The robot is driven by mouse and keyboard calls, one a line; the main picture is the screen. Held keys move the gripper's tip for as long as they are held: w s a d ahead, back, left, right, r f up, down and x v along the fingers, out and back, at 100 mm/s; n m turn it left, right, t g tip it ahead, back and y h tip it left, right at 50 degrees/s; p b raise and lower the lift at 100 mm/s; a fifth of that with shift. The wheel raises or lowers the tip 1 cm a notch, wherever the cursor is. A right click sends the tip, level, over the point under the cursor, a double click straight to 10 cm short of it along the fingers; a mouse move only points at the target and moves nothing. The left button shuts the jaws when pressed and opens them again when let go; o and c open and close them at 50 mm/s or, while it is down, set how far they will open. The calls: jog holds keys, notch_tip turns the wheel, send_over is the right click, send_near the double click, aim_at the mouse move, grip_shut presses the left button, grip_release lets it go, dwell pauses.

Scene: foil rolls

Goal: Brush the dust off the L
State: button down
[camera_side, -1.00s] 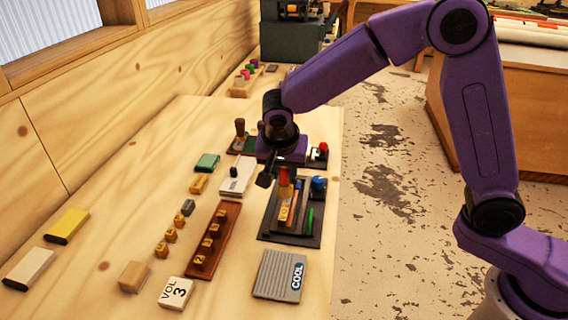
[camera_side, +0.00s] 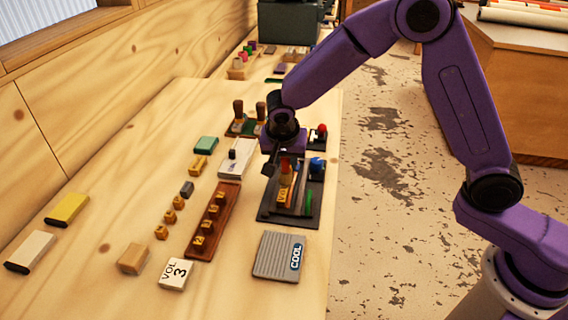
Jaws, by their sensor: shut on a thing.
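My gripper (camera_side: 278,164) points down over the far-left part of a dark tray (camera_side: 268,213). Its jaws are shut on what looks like a red and yellow upright brush-like tool (camera_side: 286,172); the grip is partly hidden by the hand. In the tray, a yellow block (camera_side: 284,196) with small dark letters, which seem to read VOL, lies just below that tool. I cannot make out the L or any dust on it clearly. The tool's lower end is close to the block; I cannot tell whether they touch.
A grey ridged COOL block (camera_side: 277,256) and a VOL 3 block (camera_side: 176,273) are nearer.

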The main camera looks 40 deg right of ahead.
jog(key=shift+s+a, duration=1.15)
jog(key=shift+v, duration=1.2)
notch_tip(320, 180, up, 6)
jog(key=shift+w+d+f, duration=0.1)
jog(key=shift+d, duration=0.1)
